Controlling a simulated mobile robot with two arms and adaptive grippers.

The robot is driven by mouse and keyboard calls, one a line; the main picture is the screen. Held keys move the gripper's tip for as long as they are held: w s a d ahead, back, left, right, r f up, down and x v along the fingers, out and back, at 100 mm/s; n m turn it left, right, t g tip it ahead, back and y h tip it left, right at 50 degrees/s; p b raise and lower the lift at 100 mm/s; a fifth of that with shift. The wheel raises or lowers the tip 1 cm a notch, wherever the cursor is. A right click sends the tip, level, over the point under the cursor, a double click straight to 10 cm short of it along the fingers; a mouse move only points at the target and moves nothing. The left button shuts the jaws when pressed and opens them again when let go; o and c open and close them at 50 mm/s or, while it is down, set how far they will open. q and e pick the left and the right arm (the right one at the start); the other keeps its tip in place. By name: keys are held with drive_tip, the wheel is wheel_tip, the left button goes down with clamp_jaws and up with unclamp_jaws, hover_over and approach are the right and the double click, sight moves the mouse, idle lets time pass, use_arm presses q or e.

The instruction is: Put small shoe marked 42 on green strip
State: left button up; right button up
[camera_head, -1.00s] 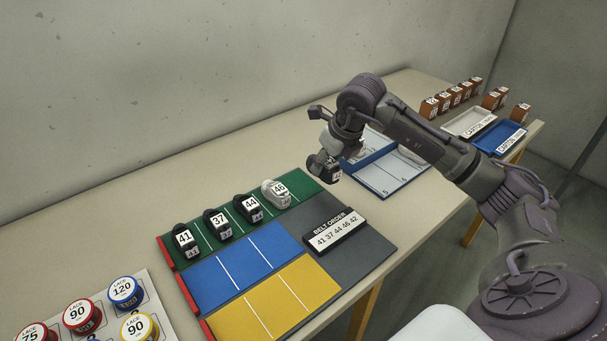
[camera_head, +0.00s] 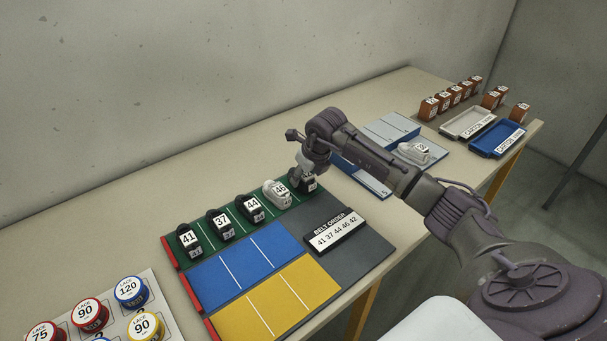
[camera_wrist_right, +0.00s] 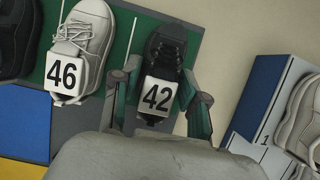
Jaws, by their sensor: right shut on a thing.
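The small black shoe marked 42 (camera_wrist_right: 163,50) is at the right end of the green strip (camera_wrist_right: 125,30) in the right wrist view, beside the white shoe marked 46 (camera_wrist_right: 83,35). My right gripper (camera_wrist_right: 158,95) is shut on it, a finger on each side. In the head view the shoe (camera_head: 310,185) is partly hidden by my right gripper (camera_head: 303,180). Whether its sole touches the strip I cannot tell. Shoes 41 (camera_head: 187,240), 37 (camera_head: 219,222), 44 (camera_head: 250,207) and 46 (camera_head: 277,193) stand in a row on the strip. My left gripper is not in view.
A belt order sign (camera_head: 337,232) reads 41 37 44 46 42. Blue (camera_head: 240,268) and yellow (camera_head: 280,298) strips lie empty in front. A blue and white rack (camera_head: 370,178) with a white shoe (camera_head: 415,153) stands right. Lace spools (camera_head: 130,291) are at the lower left.

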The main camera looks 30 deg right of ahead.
drive_tip(key=shift+f, duration=0.15)
drive_tip(key=o, duration=1.1)
drive_tip(key=shift+o, duration=0.2)
drive_tip(key=shift+r, duration=0.4)
drive_tip(key=b+v, duration=0.1)
drive_tip(key=v, duration=1)
drive_tip(key=shift+s+r, duration=0.15)
drive_tip(key=shift+r, duration=0.2)
